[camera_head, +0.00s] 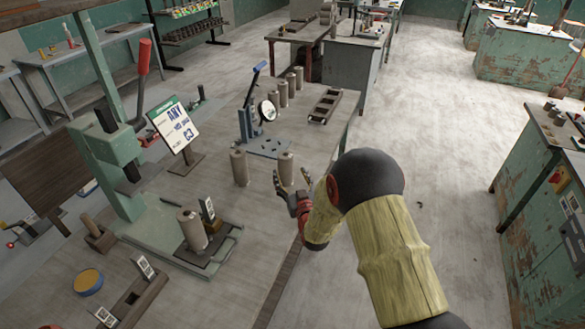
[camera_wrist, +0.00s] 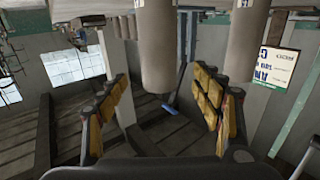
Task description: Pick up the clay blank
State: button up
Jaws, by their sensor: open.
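A grey-brown cylindrical clay blank (camera_head: 285,167) stands upright near the right edge of the bench. My gripper (camera_head: 291,184) is at it, with its fingers open on either side of its lower part. In the wrist view, which looks upside down, the blank (camera_wrist: 157,45) hangs from the top between the open yellow-padded fingers (camera_wrist: 160,105). Gaps show on both sides, and no contact is seen. A second similar blank (camera_head: 239,166) stands to the left; it also shows close to the right finger in the wrist view (camera_wrist: 236,40).
Several more cylinders (camera_head: 283,94) stand in a row farther back, beside a dark rack (camera_head: 325,105). A blue-handled press (camera_head: 258,125) and a sign (camera_head: 175,124) stand to the left. Another cylinder (camera_head: 191,229) sits on a dark tray at the green press (camera_head: 110,150).

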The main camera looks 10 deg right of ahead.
aim_at(285, 160)
jog(key=w, duration=0.2)
jog(key=w+b, duration=0.1)
jog(key=w, duration=0.2)
jog(key=w+b, duration=0.1)
jog(key=w, duration=0.1)
jog(key=shift+w+r, duration=0.25)
jog(key=shift+w, duration=0.1)
jog(key=c, duration=0.3)
jog(key=c, duration=1.4)
jog(key=shift+r, duration=0.15)
grip_shut()
